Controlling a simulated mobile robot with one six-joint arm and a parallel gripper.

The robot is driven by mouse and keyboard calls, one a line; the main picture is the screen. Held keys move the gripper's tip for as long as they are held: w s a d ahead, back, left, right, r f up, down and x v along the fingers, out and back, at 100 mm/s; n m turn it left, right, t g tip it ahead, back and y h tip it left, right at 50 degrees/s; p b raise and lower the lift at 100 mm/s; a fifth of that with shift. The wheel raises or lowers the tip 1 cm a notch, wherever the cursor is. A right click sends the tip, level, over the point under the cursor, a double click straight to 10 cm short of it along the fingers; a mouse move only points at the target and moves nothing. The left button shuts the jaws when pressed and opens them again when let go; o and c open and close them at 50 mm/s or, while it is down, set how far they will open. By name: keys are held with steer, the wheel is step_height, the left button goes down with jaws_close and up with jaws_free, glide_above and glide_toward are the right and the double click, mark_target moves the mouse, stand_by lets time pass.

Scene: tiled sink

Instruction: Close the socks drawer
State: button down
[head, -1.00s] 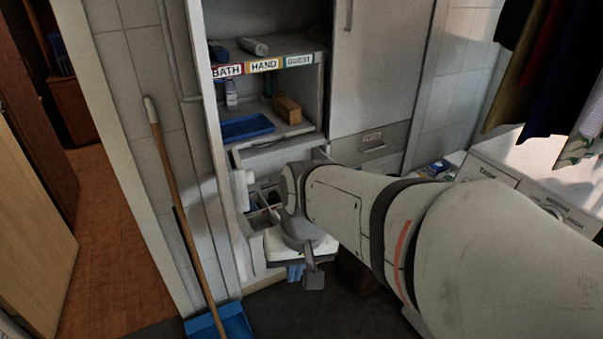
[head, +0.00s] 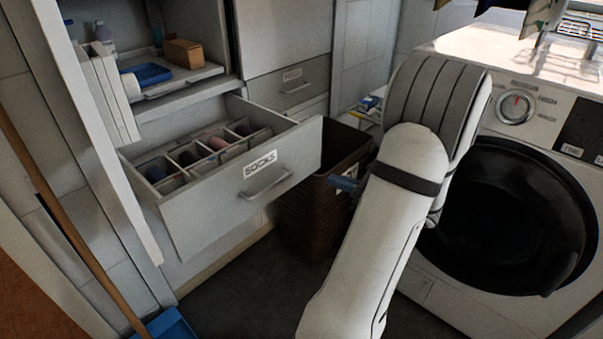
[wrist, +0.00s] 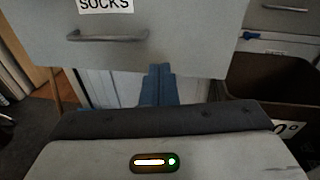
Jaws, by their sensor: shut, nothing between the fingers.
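The socks drawer (head: 240,195) is pulled out of the white cabinet in the head view. Its SOCKS label and grey bar handle (head: 265,184) face right, and dividers with rolled socks show inside. In the wrist view, the drawer front (wrist: 185,30) fills the top, with its handle (wrist: 107,36) left of centre. The blue fingers of my gripper (wrist: 158,85) are together and empty, near the drawer's lower edge. The fingertips (head: 345,184) also show in the head view, right of the drawer front and apart from it. My arm hides the rest of the gripper.
A brown basket (head: 308,215) stands right of the drawer, close to my gripper. A washing machine (head: 455,265) stands to the right. A closed lower drawer front (head: 288,82) is behind. A broom (head: 65,220) and blue dustpan (head: 170,324) are at left.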

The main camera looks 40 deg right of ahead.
steer(key=s+d+f+m+t+h, duration=0.2)
steer(key=d+h, duration=0.1)
steer(key=d, duration=0.1)
steer(key=b, duration=0.5)
glide_toward(307, 158)
steer(key=shift+m, duration=0.3)
steer(key=w, duration=0.6)
steer(key=shift+w+a+r, duration=0.25)
steer(key=shift+w+a, duration=0.15)
steer(key=shift+w+d, duration=0.1)
